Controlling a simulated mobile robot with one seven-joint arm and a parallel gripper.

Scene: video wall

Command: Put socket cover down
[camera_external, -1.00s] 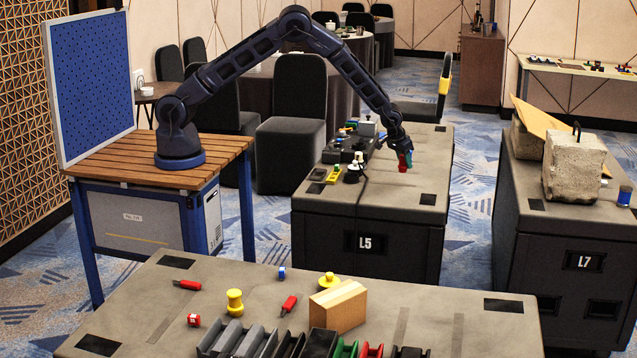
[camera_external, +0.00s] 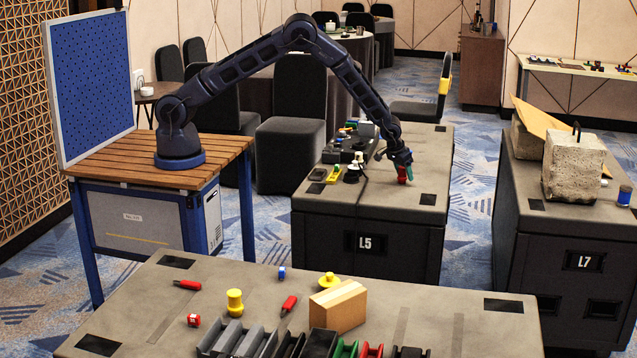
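My gripper (camera_external: 404,171) points down over the top of the dark cabinet marked L5 (camera_external: 392,205), right of its middle. A small red piece (camera_external: 402,175) and a teal-green piece (camera_external: 410,173) show side by side at its end, with their lower ends close to the cabinet top. They are too small to tell which is a finger and which is a socket cover. I cannot tell whether they touch the surface, or whether the gripper is open or shut.
A yellow-green item (camera_external: 333,175), a black and white round part (camera_external: 352,173) and several dark parts stand left of my gripper on the cabinet. Bare top lies around the gripper's end. A second cabinet, L7 (camera_external: 560,240), stands to the right with a concrete block (camera_external: 572,170).

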